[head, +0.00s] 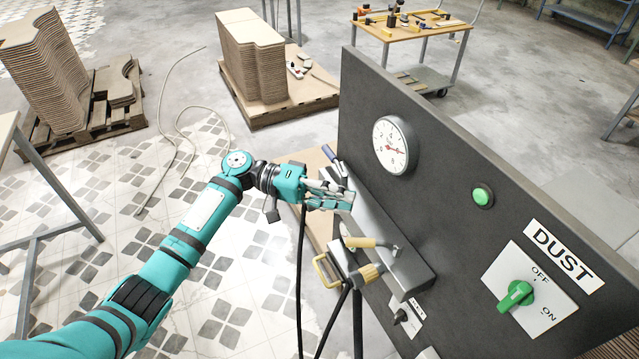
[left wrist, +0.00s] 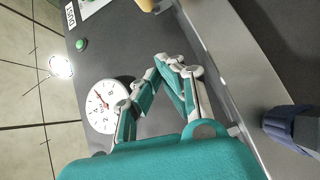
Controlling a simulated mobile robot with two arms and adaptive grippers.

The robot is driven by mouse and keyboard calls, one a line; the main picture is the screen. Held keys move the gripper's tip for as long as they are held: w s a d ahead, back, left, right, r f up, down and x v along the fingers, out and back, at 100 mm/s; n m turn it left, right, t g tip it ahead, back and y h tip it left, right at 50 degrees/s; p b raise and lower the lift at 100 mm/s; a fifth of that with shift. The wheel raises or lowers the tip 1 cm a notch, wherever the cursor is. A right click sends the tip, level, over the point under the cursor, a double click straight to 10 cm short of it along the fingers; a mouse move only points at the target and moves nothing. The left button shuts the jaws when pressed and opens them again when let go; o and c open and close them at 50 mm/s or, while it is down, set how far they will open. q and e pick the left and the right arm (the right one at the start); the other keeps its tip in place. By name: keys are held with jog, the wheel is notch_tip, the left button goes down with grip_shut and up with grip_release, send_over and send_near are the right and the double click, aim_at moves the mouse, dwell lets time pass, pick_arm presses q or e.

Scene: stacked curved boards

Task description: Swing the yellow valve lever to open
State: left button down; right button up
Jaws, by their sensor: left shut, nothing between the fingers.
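A yellow loop-shaped handle (head: 324,271) shows low beside the grey shelf of the dark panel. A tan-yellow handle (head: 360,242) lies across the shelf, and another (head: 369,273) sits just below it. I cannot tell for sure which of these is the valve lever. My left gripper (head: 345,197) is shut and empty above the shelf's far end, apart from all of these handles. In the left wrist view its fingers (left wrist: 172,68) are closed together in front of the panel, with a yellow piece (left wrist: 147,5) at the top edge. My right gripper is not in view.
The dark panel (head: 440,150) carries a gauge (head: 395,145), a green button (head: 482,195) and a green DUST switch (head: 516,295). A blue-handled tool (head: 329,153) lies at the far end of the grey shelf (head: 378,230). Stacked boards (head: 252,60) stand behind.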

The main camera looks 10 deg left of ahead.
aim_at(372, 247)
pick_arm(q)
jog(key=s+d+p, duration=0.1)
jog(key=s, duration=0.1)
jog(key=s+d+f+p, duration=0.1)
jog(key=s+d+p, duration=0.1)
jog(key=shift+s, duration=0.15)
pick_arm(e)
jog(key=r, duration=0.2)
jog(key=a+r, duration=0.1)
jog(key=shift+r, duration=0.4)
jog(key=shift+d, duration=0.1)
pick_arm(q)
jog(key=shift+s, duration=0.1)
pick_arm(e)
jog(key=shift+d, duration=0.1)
pick_arm(q)
jog(key=shift+t, duration=0.3)
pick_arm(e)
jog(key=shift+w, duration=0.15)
